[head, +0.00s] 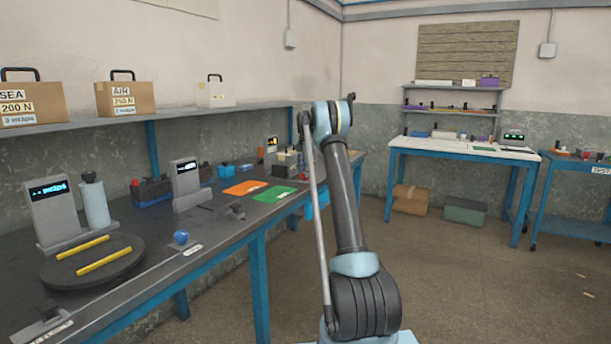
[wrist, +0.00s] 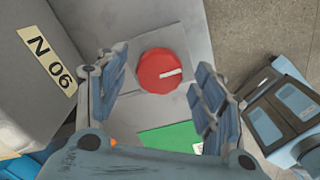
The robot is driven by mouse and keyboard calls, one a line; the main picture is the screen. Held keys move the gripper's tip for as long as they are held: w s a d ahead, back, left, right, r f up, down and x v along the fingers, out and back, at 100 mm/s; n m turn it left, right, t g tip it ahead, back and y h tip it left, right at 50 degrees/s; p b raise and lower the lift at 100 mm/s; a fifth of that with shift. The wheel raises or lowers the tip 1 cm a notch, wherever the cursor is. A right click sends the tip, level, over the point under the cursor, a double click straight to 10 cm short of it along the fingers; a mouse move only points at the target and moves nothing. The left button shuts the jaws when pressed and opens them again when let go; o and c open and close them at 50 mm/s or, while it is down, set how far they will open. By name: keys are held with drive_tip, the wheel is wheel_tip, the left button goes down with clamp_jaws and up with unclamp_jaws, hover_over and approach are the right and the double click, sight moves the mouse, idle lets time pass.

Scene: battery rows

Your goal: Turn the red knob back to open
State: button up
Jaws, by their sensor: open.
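The red knob (wrist: 162,71) is round, with a white line that runs from near its middle toward its right edge. It sits on a light grey plate (wrist: 184,40). My gripper (wrist: 160,74) is open, one finger on each side of the knob in the wrist view, with gaps between fingers and knob. I cannot tell how far above the knob the fingertips are.
A grey block labelled "N 06" (wrist: 40,85) stands left of the knob in the wrist view. A green mat (wrist: 170,136) lies below the knob there. On the bench are an orange mat (head: 245,187), a blue ball-topped part (head: 181,238) and a round dark tray (head: 60,272).

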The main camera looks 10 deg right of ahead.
wheel_tip(320, 180, up, 11)
idle(0.4)
drive_tip(key=shift+r, duration=0.1)
